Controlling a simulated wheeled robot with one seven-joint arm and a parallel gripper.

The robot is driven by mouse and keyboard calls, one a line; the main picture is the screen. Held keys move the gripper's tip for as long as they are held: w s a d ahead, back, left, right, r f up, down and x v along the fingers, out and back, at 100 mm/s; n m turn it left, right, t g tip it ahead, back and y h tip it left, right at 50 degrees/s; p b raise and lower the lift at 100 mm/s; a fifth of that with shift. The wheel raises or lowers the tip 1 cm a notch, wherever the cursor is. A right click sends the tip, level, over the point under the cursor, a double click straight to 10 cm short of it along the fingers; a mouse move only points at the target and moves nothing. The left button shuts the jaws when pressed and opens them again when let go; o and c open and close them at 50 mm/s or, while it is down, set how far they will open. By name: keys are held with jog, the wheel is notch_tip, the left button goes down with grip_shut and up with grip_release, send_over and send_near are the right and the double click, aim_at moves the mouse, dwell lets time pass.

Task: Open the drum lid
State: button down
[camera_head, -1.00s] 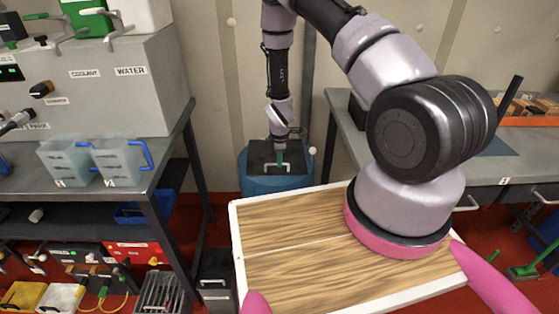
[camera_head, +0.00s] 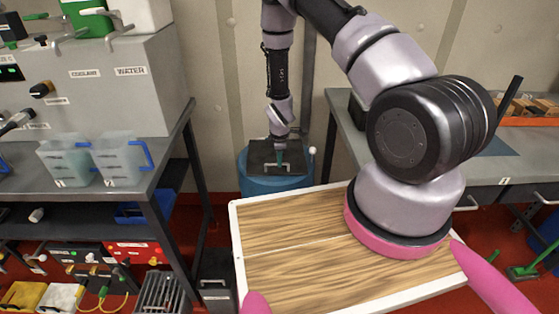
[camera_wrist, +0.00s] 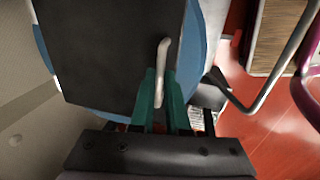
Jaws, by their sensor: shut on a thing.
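The blue drum (camera_head: 262,187) stands on the floor by the back wall, behind my wooden-topped base. Its lid (camera_head: 262,158) is a dark square plate lying over the drum's top. A light handle (camera_head: 282,168) sits on the lid near its front edge. My gripper (camera_head: 281,156) reaches down to this handle from above. In the wrist view the teal fingers of my gripper (camera_wrist: 159,92) are closed on the lower part of the pale handle (camera_wrist: 161,58). The dark lid (camera_wrist: 110,50) fills the upper left there, with the blue drum (camera_wrist: 207,40) showing around it.
A grey bench (camera_head: 90,187) with two translucent jugs stands left of the drum. Another grey table (camera_head: 345,130) stands to the right. A vertical grey post rises behind the drum. The concrete wall is close behind.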

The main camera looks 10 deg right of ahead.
jog(key=shift+r, duration=0.1)
jog(key=shift+w+r, duration=0.25)
jog(key=shift+r, duration=0.25)
jog(key=w+d+r+g, duration=0.1)
jog(key=w+r+g, duration=0.5)
jog(key=r, duration=0.4)
jog(key=w+d+r, duration=0.1)
jog(key=w+r, duration=0.2)
jog(key=w, duration=0.4)
jog(key=w+d+r+t, duration=0.1)
jog(key=w+d+r, duration=0.1)
jog(key=w, duration=0.6)
jog(key=shift+d+r+y, duration=0.25)
jog(key=shift+r+y, duration=0.15)
jog(key=shift+w, duration=0.1)
jog(key=c, duration=0.9)
grip_release()
jog(key=shift+r, duration=0.1)
